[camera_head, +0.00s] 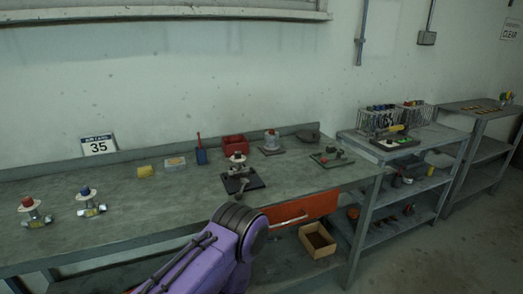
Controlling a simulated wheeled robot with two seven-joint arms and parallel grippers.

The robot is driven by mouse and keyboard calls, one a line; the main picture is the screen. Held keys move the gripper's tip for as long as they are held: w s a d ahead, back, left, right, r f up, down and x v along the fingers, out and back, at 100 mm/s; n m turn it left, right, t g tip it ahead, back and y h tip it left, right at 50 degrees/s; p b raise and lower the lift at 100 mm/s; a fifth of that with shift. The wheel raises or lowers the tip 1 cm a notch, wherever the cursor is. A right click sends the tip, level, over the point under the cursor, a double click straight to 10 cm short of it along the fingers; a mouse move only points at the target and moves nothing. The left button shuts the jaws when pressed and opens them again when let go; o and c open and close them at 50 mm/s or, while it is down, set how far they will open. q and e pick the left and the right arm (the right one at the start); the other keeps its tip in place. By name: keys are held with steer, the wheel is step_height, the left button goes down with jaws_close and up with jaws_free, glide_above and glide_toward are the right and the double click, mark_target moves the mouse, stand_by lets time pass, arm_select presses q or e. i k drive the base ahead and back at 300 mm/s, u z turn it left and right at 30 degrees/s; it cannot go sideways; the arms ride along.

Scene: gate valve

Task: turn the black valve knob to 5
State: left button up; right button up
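Several valve-like fittings stand on the grey workbench (150,205). A fitting with a white and red top (237,163) stands on a black plate (254,181) near the middle. A grey fitting (271,142) stands on a plate farther back. One of my purple arms rises from the bottom middle, in front of the bench. Neither gripper shows.
An orange drawer (300,210) is below the top. A cardboard box (318,240) and loaded shelves (410,150) are at right.

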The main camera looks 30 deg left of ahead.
mark_target(238, 155)
steer(key=u, duration=0.25)
steer(key=i, duration=0.6)
steer(key=u, duration=0.5)
